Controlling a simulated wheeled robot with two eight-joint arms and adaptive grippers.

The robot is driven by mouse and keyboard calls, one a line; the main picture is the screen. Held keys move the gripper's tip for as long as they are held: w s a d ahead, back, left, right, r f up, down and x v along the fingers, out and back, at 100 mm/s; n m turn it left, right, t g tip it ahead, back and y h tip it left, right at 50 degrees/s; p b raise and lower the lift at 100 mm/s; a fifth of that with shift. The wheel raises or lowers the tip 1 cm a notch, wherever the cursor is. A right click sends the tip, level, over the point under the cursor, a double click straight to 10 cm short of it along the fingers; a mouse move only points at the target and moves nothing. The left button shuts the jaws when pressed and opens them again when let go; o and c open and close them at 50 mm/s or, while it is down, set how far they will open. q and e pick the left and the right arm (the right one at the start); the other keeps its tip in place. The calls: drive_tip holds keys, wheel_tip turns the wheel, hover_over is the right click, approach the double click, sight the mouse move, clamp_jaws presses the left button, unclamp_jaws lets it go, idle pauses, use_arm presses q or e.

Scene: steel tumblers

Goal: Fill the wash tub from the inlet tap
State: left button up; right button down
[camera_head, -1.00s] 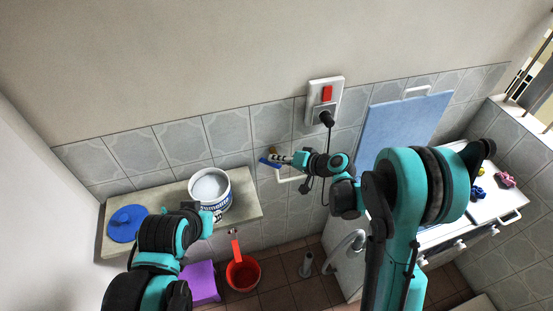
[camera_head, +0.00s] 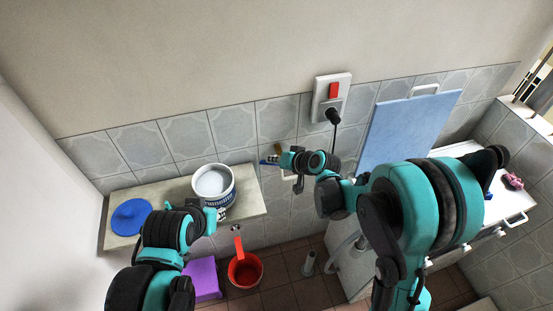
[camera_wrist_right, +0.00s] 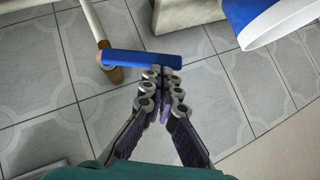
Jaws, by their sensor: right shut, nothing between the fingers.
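The inlet tap has a blue lever (camera_head: 269,161) and a brass body (camera_head: 278,150) on the tiled wall. In the right wrist view the blue lever (camera_wrist_right: 145,60) lies across my fingertips, with the brass body (camera_wrist_right: 116,74) at its left end. My right gripper (camera_wrist_right: 161,72) is shut and empty, its tips at the lever's lower edge; I cannot tell whether they touch. The white machine (camera_head: 519,206) with a raised light-blue lid (camera_head: 405,130) looks like the wash tub; my right arm hides most of its top. My left gripper (camera_head: 214,214) is by the shelf, its fingers unclear.
A concrete shelf (camera_head: 168,208) holds a white bucket (camera_head: 214,183) and a blue lid (camera_head: 131,217). A red dipper (camera_head: 245,270) and a purple stool (camera_head: 202,280) stand below. A socket (camera_head: 332,98) with a plug and cord is above my right forearm.

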use_arm(q)
drive_tip(key=shift+f+b, duration=0.55)
drive_tip(key=shift+f, duration=0.15)
use_arm(e)
drive_tip(key=shift+a+f, duration=0.35)
drive_tip(key=shift+f, duration=0.05)
drive_tip(key=v, duration=1.2)
drive_tip(key=shift+s, duration=0.1)
use_arm(q)
drive_tip(key=shift+o, duration=1)
